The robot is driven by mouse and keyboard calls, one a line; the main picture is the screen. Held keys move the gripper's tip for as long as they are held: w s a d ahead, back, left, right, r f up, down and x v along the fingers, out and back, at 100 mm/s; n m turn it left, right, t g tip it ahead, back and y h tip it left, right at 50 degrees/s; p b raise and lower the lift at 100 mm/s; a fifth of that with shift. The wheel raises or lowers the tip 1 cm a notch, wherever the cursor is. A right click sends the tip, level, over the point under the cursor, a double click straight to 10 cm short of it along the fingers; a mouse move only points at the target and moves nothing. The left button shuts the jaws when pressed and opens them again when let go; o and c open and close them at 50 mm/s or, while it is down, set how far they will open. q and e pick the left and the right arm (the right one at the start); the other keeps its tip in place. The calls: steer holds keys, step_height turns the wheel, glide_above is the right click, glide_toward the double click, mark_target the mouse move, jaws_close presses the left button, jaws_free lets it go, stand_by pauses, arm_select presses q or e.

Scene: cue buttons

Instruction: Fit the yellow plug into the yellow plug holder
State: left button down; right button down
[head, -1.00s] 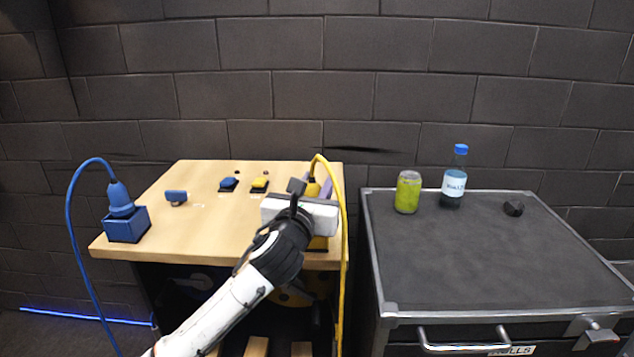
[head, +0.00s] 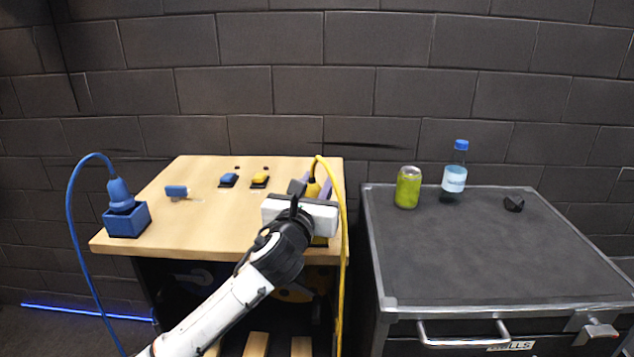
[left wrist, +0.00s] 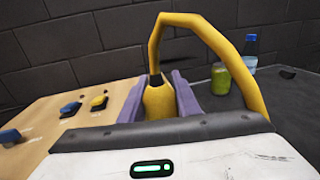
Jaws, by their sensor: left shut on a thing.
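The yellow plug (left wrist: 158,100), with its thick yellow cable, stands upright between the purple fingers of my left gripper (left wrist: 163,95) in the left wrist view. The yellow plug holder (head: 319,241) shows only as a small yellow piece below the gripper; the rest is hidden. I cannot tell how deep the plug sits in it. My right gripper is in neither view.
A blue plug (head: 120,193) stands in a blue holder (head: 127,220) at the table's left. A blue button (head: 228,180) and a yellow button (head: 260,179) sit at the back. A green can (head: 408,188) and a bottle (head: 454,178) stand on the dark cabinet (head: 470,250).

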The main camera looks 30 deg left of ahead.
arm_select(q)
steer(key=c, duration=1.3)
jaws_free()
steer(key=shift+o, duration=0.2)
steer(key=shift+f, duration=0.1)
steer(key=v, duration=1)
steer(key=shift+s+b, duration=0.15)
steer(key=shift+b, duration=0.15)
steer(key=shift+s+d, duration=0.1)
